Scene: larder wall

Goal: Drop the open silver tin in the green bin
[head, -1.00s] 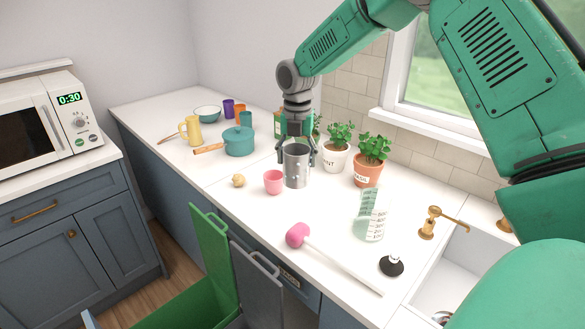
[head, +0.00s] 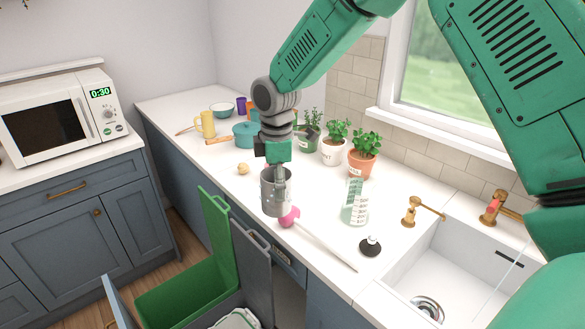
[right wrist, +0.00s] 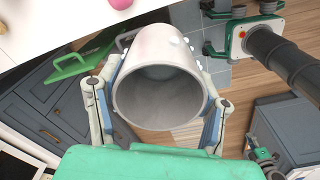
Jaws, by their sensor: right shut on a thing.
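The open silver tin (head: 269,197) is upright in my right gripper (head: 279,172), above the counter's front edge in the head view. In the right wrist view the tin (right wrist: 158,95) has its open mouth towards the camera, with a finger against each side; its inside looks bare. The green bin (head: 180,294) stands open below and to the left, in a pulled-out cabinet unit, with its green lid (head: 217,235) raised. The tin is apart from the bin. My left gripper is not seen in the head view.
A grey bin lid (head: 252,262) stands up beside the green one. A pink-headed mallet (head: 289,216), a clear measuring jug (head: 355,203) and a black stopper (head: 370,246) are on the counter. Potted herbs (head: 363,156) stand behind. The sink (head: 440,275) is at right.

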